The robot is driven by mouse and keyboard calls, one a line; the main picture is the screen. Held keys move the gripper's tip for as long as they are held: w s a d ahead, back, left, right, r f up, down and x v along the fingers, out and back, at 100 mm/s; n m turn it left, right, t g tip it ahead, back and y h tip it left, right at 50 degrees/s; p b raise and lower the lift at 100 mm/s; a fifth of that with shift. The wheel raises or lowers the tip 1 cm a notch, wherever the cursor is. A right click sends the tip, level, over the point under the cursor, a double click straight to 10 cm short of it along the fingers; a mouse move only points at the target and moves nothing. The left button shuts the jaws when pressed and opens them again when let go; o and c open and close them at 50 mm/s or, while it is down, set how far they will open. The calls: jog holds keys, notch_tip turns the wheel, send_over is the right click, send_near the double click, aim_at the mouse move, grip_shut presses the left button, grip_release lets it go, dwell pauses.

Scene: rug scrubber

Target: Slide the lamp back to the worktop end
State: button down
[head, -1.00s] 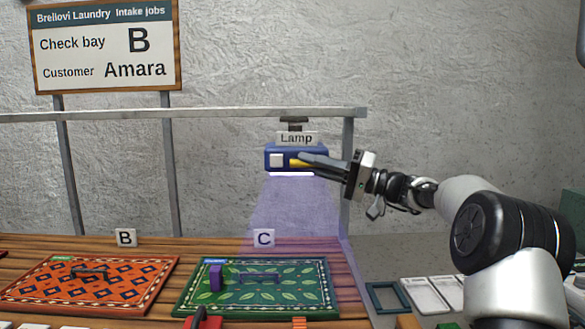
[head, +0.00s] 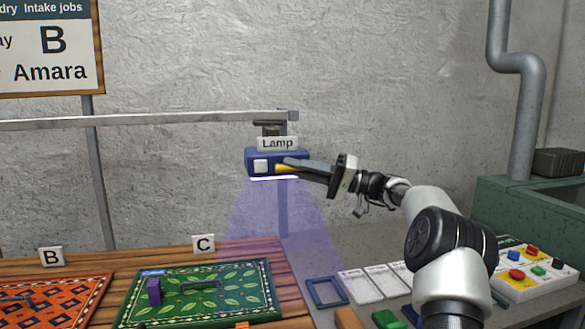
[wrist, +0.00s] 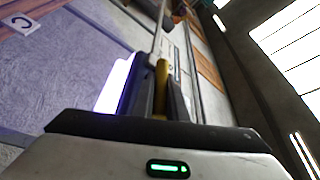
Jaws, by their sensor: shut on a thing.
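My gripper (head: 290,168) is shut on the lamp's yellow handle, which also shows between the fingers in the wrist view (wrist: 161,85). The lamp's purple beam falls past the right edge of the wooden worktop (head: 250,248), partly over the green rug (head: 225,300) in bay C.
An orange rug (head: 50,303) lies in bay B. A pipe (head: 522,110) runs down the back wall.

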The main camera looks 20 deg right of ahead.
jog(key=shift+d, duration=0.15)
jog(key=c, duration=2)
grip_release()
jog(key=shift+d, duration=0.15)
jog(key=shift+c, duration=0.2)
jog(key=p+v, duration=0.1)
jog(key=v, duration=1.6)
jog(key=shift+s+d+p, duration=0.15)
jog(key=shift+d+p, duration=0.05)
jog(key=shift+p, duration=0.15)
jog(key=shift+a, duration=0.1)
